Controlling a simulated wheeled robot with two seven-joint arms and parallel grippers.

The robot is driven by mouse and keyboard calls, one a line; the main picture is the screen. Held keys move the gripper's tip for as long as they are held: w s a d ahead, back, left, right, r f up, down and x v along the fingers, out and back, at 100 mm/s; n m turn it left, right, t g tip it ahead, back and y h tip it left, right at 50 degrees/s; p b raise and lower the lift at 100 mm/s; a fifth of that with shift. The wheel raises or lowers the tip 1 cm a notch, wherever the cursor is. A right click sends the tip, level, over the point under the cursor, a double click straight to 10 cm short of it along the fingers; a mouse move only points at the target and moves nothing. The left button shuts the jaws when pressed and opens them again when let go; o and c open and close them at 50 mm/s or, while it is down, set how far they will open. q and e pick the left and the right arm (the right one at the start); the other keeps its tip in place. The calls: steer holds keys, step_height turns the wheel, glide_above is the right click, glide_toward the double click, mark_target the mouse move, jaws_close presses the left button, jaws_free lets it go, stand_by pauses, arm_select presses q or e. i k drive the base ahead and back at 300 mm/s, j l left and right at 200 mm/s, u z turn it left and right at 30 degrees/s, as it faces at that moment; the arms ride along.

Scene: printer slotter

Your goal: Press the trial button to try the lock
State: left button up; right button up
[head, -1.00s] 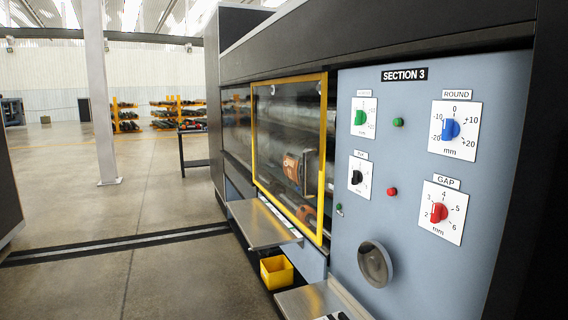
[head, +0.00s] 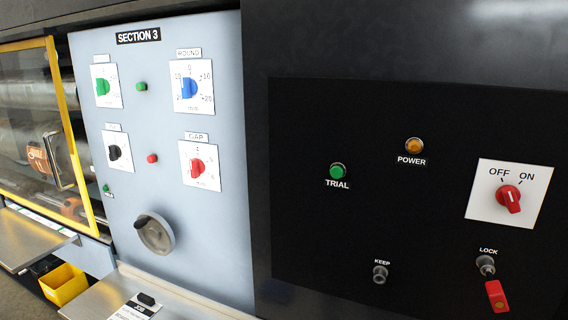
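The green trial button (head: 338,170) sits on a black panel (head: 420,225) in the head view, with the label TRIAL under it. The lock (head: 486,265), labelled LOCK, is at the lower right of the same panel. A red tag or key fob (head: 496,297) hangs just below it; whether a key is in the lock is too small to tell. Neither of my grippers shows in the head view.
An orange POWER light (head: 414,145), a red OFF/ON knob (head: 508,198) and a KEEP key socket (head: 380,273) share the panel. Left is the SECTION 3 panel (head: 220,230) with knobs and a round handle (head: 154,233). A shelf (head: 95,300) juts out below.

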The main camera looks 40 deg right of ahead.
mark_target(336, 172)
steer(key=z, duration=0.4)
steer(key=l+z, duration=0.1)
steer(key=z, duration=0.35)
steer(key=l+z, duration=0.1)
steer(key=z, duration=0.75)
